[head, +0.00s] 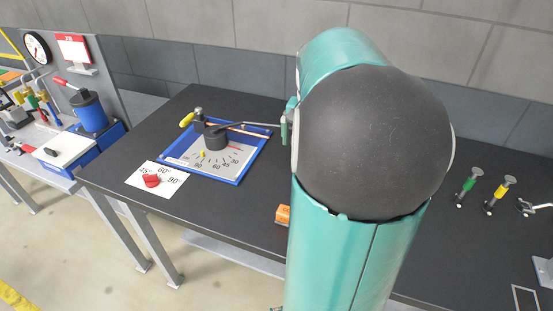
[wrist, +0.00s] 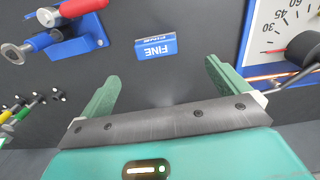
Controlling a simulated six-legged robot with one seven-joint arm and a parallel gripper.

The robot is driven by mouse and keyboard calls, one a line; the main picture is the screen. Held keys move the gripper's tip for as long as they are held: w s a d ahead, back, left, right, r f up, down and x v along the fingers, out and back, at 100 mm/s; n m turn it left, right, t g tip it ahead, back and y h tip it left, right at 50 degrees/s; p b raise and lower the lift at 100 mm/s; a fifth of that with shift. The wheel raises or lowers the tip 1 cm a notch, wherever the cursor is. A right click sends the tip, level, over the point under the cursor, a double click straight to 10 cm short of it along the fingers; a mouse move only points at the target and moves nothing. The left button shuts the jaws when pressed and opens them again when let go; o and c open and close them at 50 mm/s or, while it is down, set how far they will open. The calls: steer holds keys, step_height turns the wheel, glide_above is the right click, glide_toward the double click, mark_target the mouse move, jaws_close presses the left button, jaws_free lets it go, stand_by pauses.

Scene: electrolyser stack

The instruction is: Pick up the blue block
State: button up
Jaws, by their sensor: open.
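The blue block (wrist: 156,47) lies on the dark bench top in the wrist view, with white lettering that reads "FINE". My gripper (wrist: 161,68) is open, with its two green fingers spread wide. The block shows beyond the fingertips, roughly in line with the gap between them, and nothing is held.
A blue-framed dial board (head: 240,172) stands on the bench, also at right in the wrist view (wrist: 245,40). A red-handled tool (wrist: 80,8) on a blue holder is at upper left there. An orange block (head: 282,214) sits near the front edge. Green (head: 469,184) and yellow (head: 504,182) handled tools stand right.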

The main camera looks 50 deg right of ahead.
steer(key=f, duration=0.5)
steer(key=s+d+f, duration=0.1)
steer(key=f, duration=0.2)
steer(key=shift+f, duration=0.35)
steer(key=shift+w+d+f, duration=0.1)
steer(key=shift+f, duration=1.2)
steer(key=shift+w+d+f, duration=0.1)
steer(key=shift+f, duration=1.2)
steer(key=c, duration=1)
